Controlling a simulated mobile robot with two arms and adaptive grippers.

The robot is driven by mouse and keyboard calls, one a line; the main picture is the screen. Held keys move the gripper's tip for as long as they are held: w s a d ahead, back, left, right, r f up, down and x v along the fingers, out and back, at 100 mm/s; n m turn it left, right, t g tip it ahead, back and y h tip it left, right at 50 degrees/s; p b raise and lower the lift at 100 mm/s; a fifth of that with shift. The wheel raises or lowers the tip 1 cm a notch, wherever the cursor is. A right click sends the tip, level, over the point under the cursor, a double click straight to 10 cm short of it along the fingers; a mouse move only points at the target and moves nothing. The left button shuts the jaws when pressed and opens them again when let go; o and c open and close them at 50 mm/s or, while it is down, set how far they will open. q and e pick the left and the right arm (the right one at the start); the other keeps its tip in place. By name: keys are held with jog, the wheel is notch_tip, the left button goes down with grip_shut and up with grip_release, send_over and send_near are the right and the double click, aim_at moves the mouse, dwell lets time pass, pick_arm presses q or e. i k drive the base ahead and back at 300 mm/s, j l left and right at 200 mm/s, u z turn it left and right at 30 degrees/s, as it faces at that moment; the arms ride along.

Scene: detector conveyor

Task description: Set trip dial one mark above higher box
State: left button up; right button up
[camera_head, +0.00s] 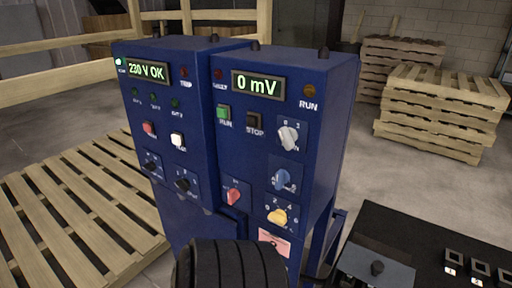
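A blue control cabinet (255,130) stands in the middle, made of two joined panels. The right panel has a display (257,84) reading 0 mV. Below it are a grey-white dial (288,137), a blue dial (282,179), a yellow dial (277,215) and a red knob (233,196). The left panel has two black knobs, one left (151,166) and one right (183,184). The dial labels are too small to tell which is the trip dial. Small square frames numbered 1 (453,256) and 2 (480,268) sit on a black surface at lower right. Neither gripper is in view.
The left display (147,71) reads 230 V OK. The right panel has a green RUN button (223,112) and a dark STOP button (255,122). A black ribbed object (230,264) blocks the cabinet's lower front. Wooden pallets lie left (85,215) and stand stacked right (440,115).

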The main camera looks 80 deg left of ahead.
aim_at(151, 167)
jog(key=k+j+u, duration=0.1)
jog(key=u, duration=0.25)
jog(key=k+j+u, duration=0.1)
jog(key=u, duration=0.25)
jog(key=k+j+u, duration=0.1)
jog(key=u, duration=0.25)
